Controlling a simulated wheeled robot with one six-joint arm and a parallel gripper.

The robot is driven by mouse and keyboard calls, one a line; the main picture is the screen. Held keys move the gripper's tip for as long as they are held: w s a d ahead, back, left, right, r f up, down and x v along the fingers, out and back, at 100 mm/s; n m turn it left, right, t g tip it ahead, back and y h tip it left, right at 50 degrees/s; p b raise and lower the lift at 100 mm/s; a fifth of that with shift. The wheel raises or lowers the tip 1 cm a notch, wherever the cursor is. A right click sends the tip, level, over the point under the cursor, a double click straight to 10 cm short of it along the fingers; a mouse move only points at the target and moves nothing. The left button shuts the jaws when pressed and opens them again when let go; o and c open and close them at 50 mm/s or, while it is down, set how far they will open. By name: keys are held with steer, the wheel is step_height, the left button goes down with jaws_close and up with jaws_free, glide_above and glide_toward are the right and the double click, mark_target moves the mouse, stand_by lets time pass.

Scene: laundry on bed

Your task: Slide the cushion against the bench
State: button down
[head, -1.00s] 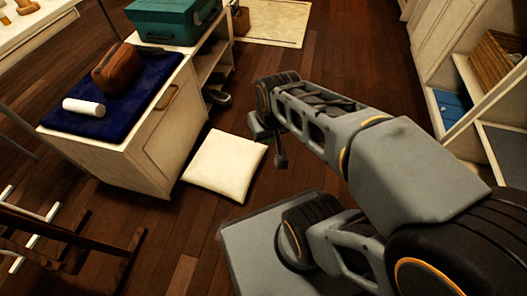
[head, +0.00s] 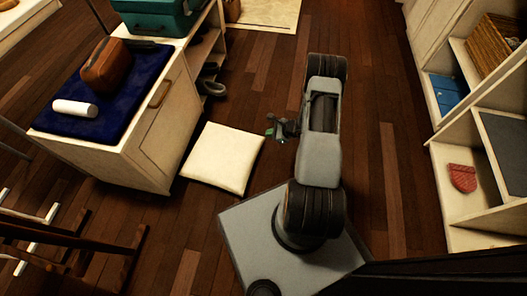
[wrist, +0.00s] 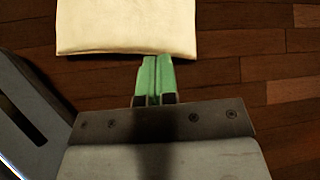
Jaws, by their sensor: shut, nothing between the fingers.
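The cream square cushion (head: 222,158) lies flat on the wooden floor, to the right of the white bench (head: 152,140). Its left side is close to the bench's base; I cannot tell whether they touch. My gripper (head: 271,130) is low beside the cushion's right side, with its fingers shut and empty. In the wrist view, the green fingertips (wrist: 153,60) are together just short of the near edge of the cushion (wrist: 125,28); contact cannot be made out.
The bench top bears a blue cloth (head: 60,122), a brown bag (head: 105,66), a white roll (head: 75,108) and a teal case (head: 150,18). Dark shoes (head: 212,88) are by its shelves. A wooden chair (head: 75,248) stands front left. Open shelving (head: 470,215) is at right. Floor between is clear.

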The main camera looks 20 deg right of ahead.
steer(key=s+d+f+m+t+h, duration=0.1)
steer(key=s+d+f+m, duration=0.15)
steer(key=f, duration=0.45)
steer(key=s+d+f+m+h, duration=0.1)
steer(key=s+f+m+h, duration=0.1)
steer(key=s+f+m, duration=0.35)
steer(key=shift+n, duration=0.7)
steer(key=b+x, duration=0.4)
steer(key=x, duration=0.7)
steer(key=shift+w+b, duration=0.2)
steer(key=shift+b, duration=0.2)
steer(key=w, duration=0.1)
steer(key=w+a+b, duration=0.1)
steer(key=shift+w+a+f, duration=0.15)
steer(key=shift+w, duration=0.25)
steer(key=shift+w+a+b, duration=0.35)
steer(key=shift+w, duration=0.3)
steer(key=shift+r, duration=0.2)
